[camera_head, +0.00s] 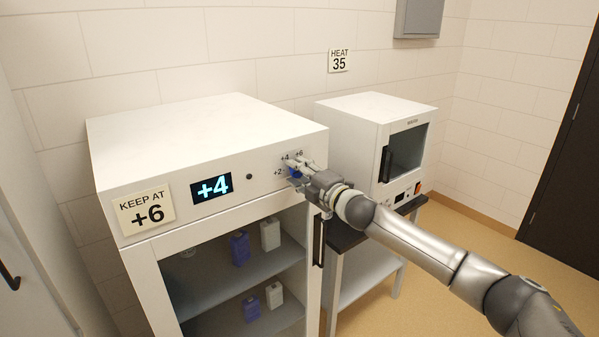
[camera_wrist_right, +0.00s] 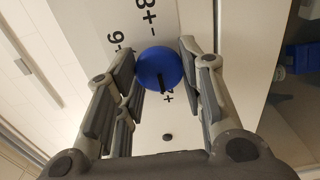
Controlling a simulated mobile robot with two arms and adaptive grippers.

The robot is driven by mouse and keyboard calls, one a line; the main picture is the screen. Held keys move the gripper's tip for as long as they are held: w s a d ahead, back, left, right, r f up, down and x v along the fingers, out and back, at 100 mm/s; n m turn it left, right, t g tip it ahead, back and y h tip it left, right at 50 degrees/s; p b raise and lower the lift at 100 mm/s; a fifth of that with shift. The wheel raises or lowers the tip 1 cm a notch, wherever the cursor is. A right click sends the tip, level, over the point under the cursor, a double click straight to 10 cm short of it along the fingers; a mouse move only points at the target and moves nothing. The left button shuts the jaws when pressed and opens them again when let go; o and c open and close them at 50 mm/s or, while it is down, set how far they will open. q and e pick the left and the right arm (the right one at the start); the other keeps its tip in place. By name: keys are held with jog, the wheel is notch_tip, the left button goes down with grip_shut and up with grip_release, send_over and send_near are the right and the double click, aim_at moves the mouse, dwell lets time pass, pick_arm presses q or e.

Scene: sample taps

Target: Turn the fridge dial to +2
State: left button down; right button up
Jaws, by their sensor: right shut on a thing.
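The blue fridge dial (camera_head: 296,173) sits on the right of the fridge's white front panel, with +2, +4 and +6 marks around it. My right gripper (camera_head: 299,179) is at the dial and partly hides it. In the right wrist view the dial (camera_wrist_right: 156,66) is between the fingers of my right gripper (camera_wrist_right: 160,80), which is shut on it. A dark pointer line shows on the dial's face. The fridge display (camera_head: 211,188) reads +4. My left gripper is in neither view.
A sign (camera_head: 145,209) on the fridge reads KEEP AT +6. Behind the glass door, several bottles stand on shelves. A white oven (camera_head: 372,125) stands on a dark-topped table to the right, with a HEAT 35 sign (camera_head: 339,60) above. Open floor (camera_head: 450,240) lies at right.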

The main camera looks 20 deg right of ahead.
jog(key=shift+f, duration=0.1)
dwell(0.3)
jog(key=o, duration=1)
jog(key=shift+s+d, duration=0.25)
jog(key=shift+s, duration=0.3)
jog(key=v, duration=1)
jog(key=shift+s+d, duration=0.1)
jog(key=shift+s, duration=0.3)
